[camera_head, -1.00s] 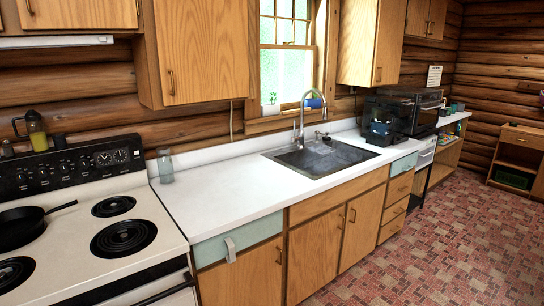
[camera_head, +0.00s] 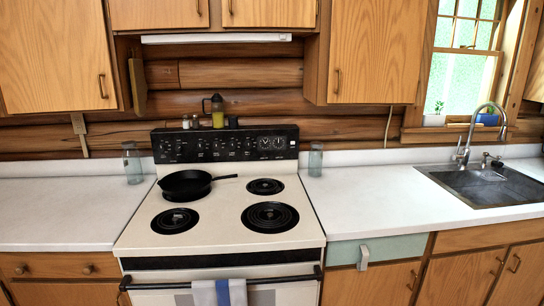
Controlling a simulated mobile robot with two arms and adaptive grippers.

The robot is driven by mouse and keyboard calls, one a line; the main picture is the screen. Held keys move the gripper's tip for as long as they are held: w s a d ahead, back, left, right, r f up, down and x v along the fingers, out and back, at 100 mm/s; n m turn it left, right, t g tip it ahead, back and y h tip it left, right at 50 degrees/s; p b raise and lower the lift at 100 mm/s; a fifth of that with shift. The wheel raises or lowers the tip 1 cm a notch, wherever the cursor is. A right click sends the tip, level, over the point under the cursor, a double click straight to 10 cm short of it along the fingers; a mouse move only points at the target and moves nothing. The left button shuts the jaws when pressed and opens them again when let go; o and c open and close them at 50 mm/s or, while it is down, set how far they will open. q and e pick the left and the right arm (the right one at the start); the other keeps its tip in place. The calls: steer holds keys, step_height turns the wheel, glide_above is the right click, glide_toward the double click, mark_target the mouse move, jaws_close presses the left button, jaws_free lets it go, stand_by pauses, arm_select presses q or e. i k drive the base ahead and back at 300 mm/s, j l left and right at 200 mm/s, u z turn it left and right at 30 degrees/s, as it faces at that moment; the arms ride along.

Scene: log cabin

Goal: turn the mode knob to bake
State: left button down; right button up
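The stove (camera_head: 215,218) stands in the middle of the head view, with a white top and a black back panel (camera_head: 224,144). Several dark knobs (camera_head: 210,145) sit in a row on that panel, and two round dials (camera_head: 271,143) are at its right. The knob labels are too small to read, so I cannot tell which one is the mode knob or how it is set. Neither of my grippers shows in the view.
A black skillet (camera_head: 185,184) sits on the back left burner. Glass jars stand on the counters left (camera_head: 132,163) and right (camera_head: 315,160) of the stove. A towel (camera_head: 219,292) hangs on the oven handle (camera_head: 165,285). The sink (camera_head: 490,186) is at the right.

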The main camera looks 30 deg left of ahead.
mark_target(179, 146)
steer(key=u, duration=1.2)
